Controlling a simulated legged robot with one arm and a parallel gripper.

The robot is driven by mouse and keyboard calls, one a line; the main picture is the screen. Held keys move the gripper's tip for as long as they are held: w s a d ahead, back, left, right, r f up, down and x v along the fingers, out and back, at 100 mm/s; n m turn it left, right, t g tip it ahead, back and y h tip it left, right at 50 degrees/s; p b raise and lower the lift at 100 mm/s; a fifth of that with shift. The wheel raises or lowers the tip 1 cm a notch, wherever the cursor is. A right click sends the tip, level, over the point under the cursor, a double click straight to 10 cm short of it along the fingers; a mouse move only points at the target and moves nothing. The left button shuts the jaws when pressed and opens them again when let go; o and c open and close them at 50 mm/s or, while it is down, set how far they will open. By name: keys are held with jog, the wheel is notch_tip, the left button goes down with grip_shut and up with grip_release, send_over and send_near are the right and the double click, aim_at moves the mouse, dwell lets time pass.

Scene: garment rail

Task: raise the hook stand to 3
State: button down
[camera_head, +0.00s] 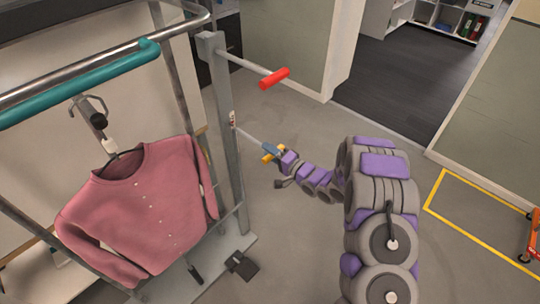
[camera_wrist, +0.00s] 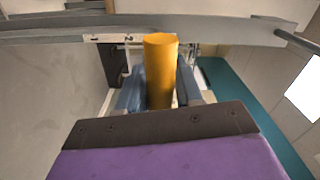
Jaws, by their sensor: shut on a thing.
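The hook stand is a grey upright post (camera_head: 224,120) with a small scale plate (camera_head: 233,118) on its side. A thin rod sticks out of the post and ends in a yellow-orange handle (camera_head: 267,158). My gripper (camera_head: 272,152), with blue fingers, is shut on this handle. In the wrist view the yellow handle (camera_wrist: 160,70) stands between the fingers, and the post (camera_wrist: 220,30) crosses behind it.
A pink cardigan (camera_head: 145,210) hangs on a hanger left of the post, below a rail with a teal sleeve (camera_head: 75,85). A black pedal (camera_head: 240,264) lies by the post's foot. Yellow floor tape (camera_head: 470,230) and an orange object (camera_head: 534,235) are at right. Grey floor between is clear.

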jog(key=shift+w+r, duration=0.1)
jog(key=shift+r, duration=0.6)
jog(key=c, duration=0.8)
grip_release()
jog(key=p+v, duration=0.1)
jog(key=v, duration=1.6)
jog(key=shift+d+f, duration=0.1)
jog(key=shift+d, duration=0.15)
